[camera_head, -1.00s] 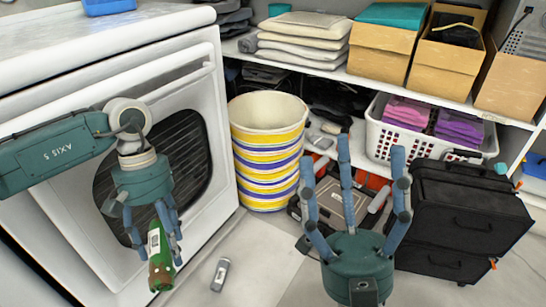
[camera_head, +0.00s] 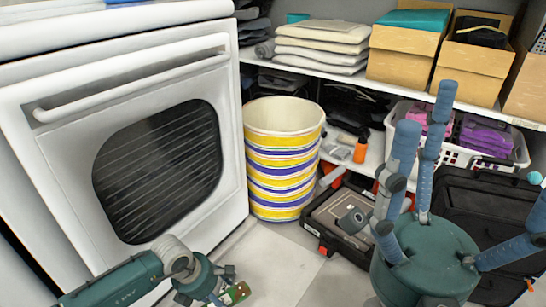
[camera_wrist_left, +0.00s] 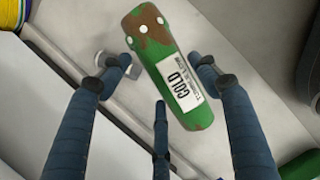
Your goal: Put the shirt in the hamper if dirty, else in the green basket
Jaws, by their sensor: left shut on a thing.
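A long green item with brown patches and a white label (camera_wrist_left: 168,60) lies between the fingers of my left gripper (camera_wrist_left: 160,85) in the left wrist view. I cannot tell from its shape whether it is the shirt. My left gripper (camera_head: 225,290) is low at the bottom edge of the head view, shut on this green item, a bit of which (camera_head: 237,293) shows there. A round basket with yellow, white and purple stripes (camera_head: 283,165), perhaps the hamper, stands on the floor; I see into its pale inside. My right gripper (camera_head: 428,165) has spread fingers and is empty. No green basket is identifiable.
A white front-loading appliance (camera_head: 130,85) fills the left. Shelves hold boxes (camera_head: 405,50) and a white basket with purple cloth (camera_head: 462,155). A black toolbox (camera_head: 335,225) and black cases (camera_head: 495,215) stand at right. Pale floor (camera_head: 270,265) is clear in front of the striped basket.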

